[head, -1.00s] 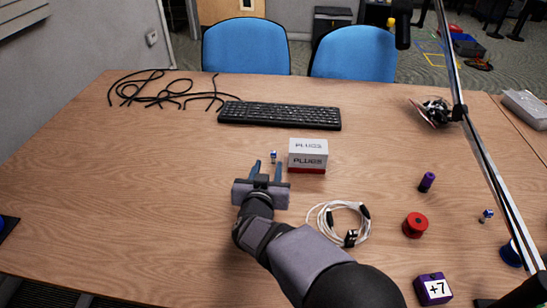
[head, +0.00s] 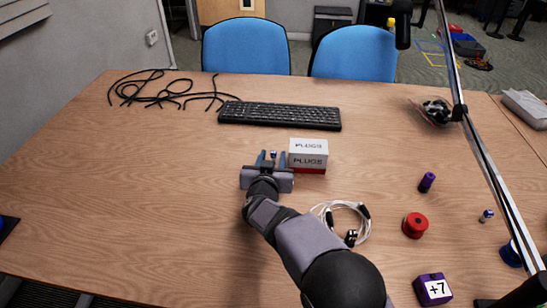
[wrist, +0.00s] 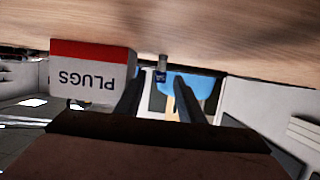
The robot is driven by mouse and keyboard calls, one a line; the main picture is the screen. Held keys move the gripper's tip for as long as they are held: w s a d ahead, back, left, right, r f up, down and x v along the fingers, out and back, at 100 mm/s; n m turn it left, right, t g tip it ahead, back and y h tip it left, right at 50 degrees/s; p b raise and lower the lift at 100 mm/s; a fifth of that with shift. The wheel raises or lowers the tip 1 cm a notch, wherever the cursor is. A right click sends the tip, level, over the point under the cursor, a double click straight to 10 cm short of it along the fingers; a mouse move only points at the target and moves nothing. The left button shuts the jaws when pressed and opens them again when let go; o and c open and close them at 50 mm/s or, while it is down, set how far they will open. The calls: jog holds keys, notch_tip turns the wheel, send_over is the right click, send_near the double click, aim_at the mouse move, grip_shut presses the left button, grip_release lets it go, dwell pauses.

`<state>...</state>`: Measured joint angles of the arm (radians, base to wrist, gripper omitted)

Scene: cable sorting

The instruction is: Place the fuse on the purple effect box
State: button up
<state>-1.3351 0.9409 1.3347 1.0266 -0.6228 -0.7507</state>
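A small fuse (head: 273,154), blue and silver, stands on the table just left of the white and red PLUGS box. It also shows in the wrist view (wrist: 161,68), upside down, between and beyond the fingers. My gripper (head: 271,157) is open and low over the table, its two fingers pointing at the fuse, one to each side. In the wrist view the gripper (wrist: 157,84) shows a gap around the fuse, with no grip on it.
The PLUGS box (head: 308,160) is close to the right finger. A white cable coil (head: 343,209) lies beside my arm. A red spool (head: 415,225), a purple cylinder (head: 427,182) and another small blue-silver piece (head: 487,215) stand to the right. A lamp arm (head: 480,140) crosses the right side.

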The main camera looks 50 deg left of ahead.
jog(key=shift+c, duration=0.3)
grip_shut()
jog(key=shift+r, duration=0.1)
notch_tip(320, 180, up, 10)
jog(key=p, duration=0.2)
jog(key=shift+p, duration=0.35)
